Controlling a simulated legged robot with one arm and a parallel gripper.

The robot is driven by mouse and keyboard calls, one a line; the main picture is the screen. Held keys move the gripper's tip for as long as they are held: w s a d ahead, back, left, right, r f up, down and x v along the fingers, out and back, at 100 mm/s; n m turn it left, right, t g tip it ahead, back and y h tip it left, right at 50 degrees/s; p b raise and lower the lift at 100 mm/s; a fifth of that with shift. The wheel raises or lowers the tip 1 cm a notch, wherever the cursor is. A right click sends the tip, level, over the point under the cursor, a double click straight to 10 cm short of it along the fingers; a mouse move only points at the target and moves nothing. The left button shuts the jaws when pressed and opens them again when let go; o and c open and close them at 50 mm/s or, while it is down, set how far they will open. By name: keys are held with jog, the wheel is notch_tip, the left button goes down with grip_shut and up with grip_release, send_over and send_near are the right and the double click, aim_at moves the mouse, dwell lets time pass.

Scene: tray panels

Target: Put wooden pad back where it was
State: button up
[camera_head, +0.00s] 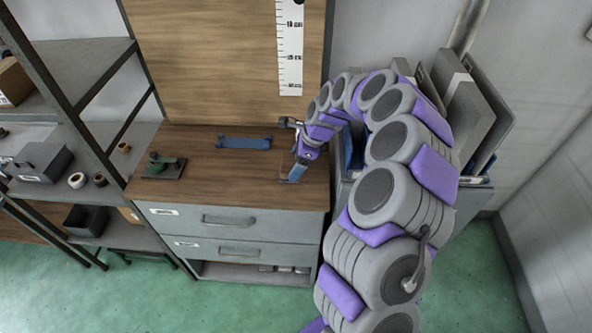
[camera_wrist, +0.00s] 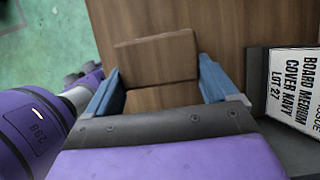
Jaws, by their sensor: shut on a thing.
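The wooden pad (camera_wrist: 155,58) is a brown block with wood grain. In the wrist view it sits between the two blue fingers of my gripper (camera_wrist: 160,72), which is shut on it. In the head view my gripper (camera_head: 292,174) points down at the right front part of the wooden cabinet top (camera_head: 222,184), close to the surface. The pad is hard to pick out from the wood in the head view. I cannot tell whether it touches the top.
A blue bracket (camera_head: 243,142) lies at the back of the top, and a green device on a dark base (camera_head: 163,166) stands at its left. Binders (camera_head: 470,120) stand at the right. A labelled box (camera_wrist: 292,88) is right of my gripper. The middle of the top is clear.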

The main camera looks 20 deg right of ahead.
jog(key=shift+f+b, duration=0.75)
jog(key=shift+f, duration=1.1)
jog(key=shift+c, duration=0.3)
jog(key=o, duration=0.7)
jog(key=shift+r, duration=0.1)
jog(key=shift+o, duration=0.4)
jog(key=p+v, duration=0.3)
jog(key=v, duration=0.8)
jog(key=s+a+r+n+g, duration=0.1)
jog(key=s+a+r+n, duration=0.4)
jog(key=s, duration=0.2)
jog(key=s+a+r+n, duration=0.4)
jog(key=s+r+n, duration=0.2)
jog(key=s, duration=0.1)
jog(key=s+d+f+n+g+h, duration=0.1)
jog(key=s+n, duration=0.9)
jog(key=s, duration=1.6)
jog(key=d+g+h, duration=0.1)
jog(key=d+h, duration=0.1)
jog(key=h, duration=0.1)
jog(key=shift+f+n, duration=0.2)
jog(key=shift+n, duration=0.1)
